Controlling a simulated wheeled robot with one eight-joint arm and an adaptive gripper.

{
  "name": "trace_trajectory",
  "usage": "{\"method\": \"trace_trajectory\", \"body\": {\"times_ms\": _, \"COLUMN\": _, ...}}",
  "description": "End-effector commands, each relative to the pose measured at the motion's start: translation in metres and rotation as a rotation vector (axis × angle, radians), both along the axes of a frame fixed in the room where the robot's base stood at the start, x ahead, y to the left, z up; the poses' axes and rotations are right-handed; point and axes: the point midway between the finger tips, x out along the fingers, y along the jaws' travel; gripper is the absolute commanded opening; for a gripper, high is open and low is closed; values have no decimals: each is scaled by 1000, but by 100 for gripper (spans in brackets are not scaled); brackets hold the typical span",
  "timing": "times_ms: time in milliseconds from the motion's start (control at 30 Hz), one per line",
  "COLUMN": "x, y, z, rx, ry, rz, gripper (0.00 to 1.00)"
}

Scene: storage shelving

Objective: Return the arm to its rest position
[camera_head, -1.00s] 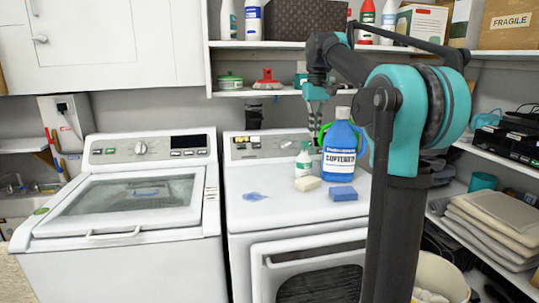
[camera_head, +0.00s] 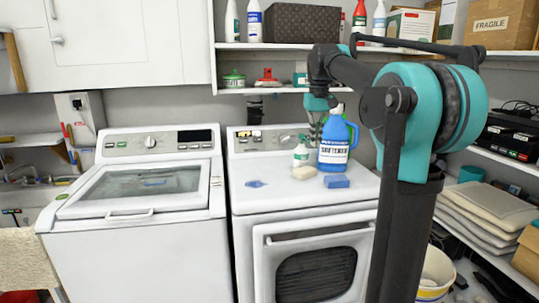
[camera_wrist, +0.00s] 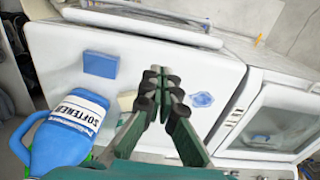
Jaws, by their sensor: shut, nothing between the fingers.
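My gripper (camera_wrist: 160,88) is shut and empty in the wrist view, its dark fingertips together over the white machine top. The softener bottle (camera_head: 335,148) stands upright on the right machine, apart from the fingertips in the wrist view (camera_wrist: 75,130).
The right machine (camera_head: 262,203) also bears a small white-green bottle (camera_head: 301,155), a cream bar (camera_head: 304,173), a blue sponge (camera_head: 336,181) and a blue smear (camera_head: 254,184). A shelf (camera_head: 280,46) hangs above. A washer (camera_head: 140,240) stands left; folded cloths (camera_head: 485,215) lie right.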

Motion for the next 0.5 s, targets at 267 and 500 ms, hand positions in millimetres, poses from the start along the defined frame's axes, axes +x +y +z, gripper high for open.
{"method": "trace_trajectory", "body": {"times_ms": 267, "x": -19, "y": -7, "z": -52, "rx": 4, "ry": -47, "rz": -26, "gripper": 0}}
{"method": "trace_trajectory", "body": {"times_ms": 500, "x": -63, "y": -16, "z": -133, "rx": 12, "ry": -120, "rz": -65, "gripper": 0}}
